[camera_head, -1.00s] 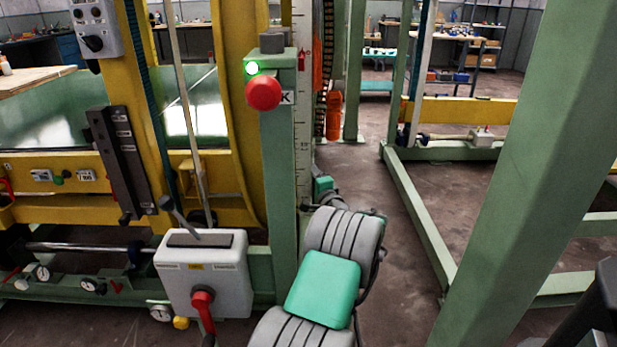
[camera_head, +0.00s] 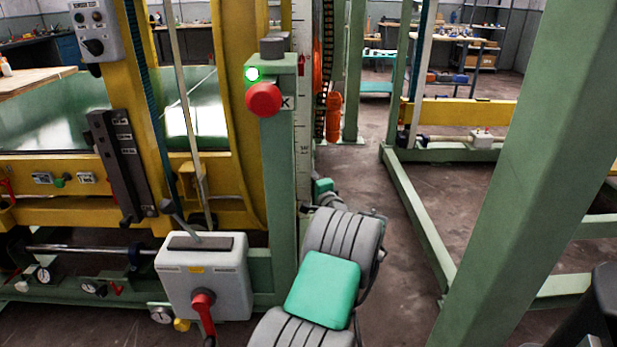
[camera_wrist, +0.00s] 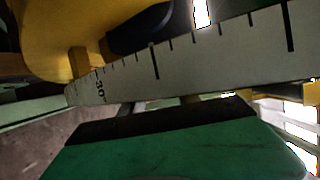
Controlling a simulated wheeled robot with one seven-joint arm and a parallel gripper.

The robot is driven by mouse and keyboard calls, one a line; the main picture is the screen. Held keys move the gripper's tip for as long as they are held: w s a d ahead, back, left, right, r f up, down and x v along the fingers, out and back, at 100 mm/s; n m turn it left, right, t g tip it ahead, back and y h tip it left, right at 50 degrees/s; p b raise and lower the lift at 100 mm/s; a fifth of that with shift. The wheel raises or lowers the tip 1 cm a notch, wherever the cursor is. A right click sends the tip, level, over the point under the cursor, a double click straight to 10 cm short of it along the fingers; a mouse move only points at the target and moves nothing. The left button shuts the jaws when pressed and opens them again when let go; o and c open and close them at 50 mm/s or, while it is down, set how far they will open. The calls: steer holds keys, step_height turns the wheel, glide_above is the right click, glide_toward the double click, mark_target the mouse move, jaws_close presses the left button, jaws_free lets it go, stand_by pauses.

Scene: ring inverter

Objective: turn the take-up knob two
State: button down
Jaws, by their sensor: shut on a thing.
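In the wrist view, the green body and black front edge of my gripper (camera_wrist: 165,120) fill the bottom, close to a pale graduated scale (camera_wrist: 215,58). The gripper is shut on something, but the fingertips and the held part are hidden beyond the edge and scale. I cannot make out take-up knob two itself in either view. In the head view, my grey and green arm reaches away past the right side of a green post, and its far end (camera_head: 323,186) is small and partly covered.
A grey box with a red lever (camera_head: 203,305) stands left of my arm. A thick green beam (camera_head: 530,160) crosses at right. Open floor (camera_head: 400,230) lies between.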

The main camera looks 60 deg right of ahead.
steer(key=r+y+p, duration=0.1)
steer(key=p, duration=0.2)
steer(key=shift+g, duration=0.3)
steer(key=shift+f+m+p, duration=0.3)
steer(key=shift+f+p, duration=0.05)
steer(key=shift+f, duration=0.2)
steer(key=c, duration=0.9)
jaws_free()
steer(key=v, duration=0.4)
steer(key=p+v, duration=0.1)
steer(key=v, duration=0.2)
steer(key=shift+s+a+r, duration=0.25)
